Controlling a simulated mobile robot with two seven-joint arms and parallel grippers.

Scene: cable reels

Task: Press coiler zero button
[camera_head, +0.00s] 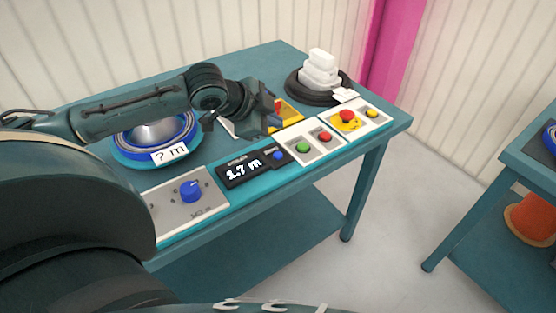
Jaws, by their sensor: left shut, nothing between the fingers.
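The coiler's display unit (243,170) is black and reads "1.7 m" at the table's front edge. A small blue button (278,154) sits at the right end of that unit, and I take it to be the zero button. My left gripper (271,118) is shut and empty. It appears a little above and behind the blue button, apart from it. My right gripper is not in view.
A green and a red button (324,136) sit right of the display, then a red emergency stop (347,117) on yellow. A blue knob (190,189) is left of it. A blue reel (131,155) labelled "? m" and a black cable coil (293,87) rest behind.

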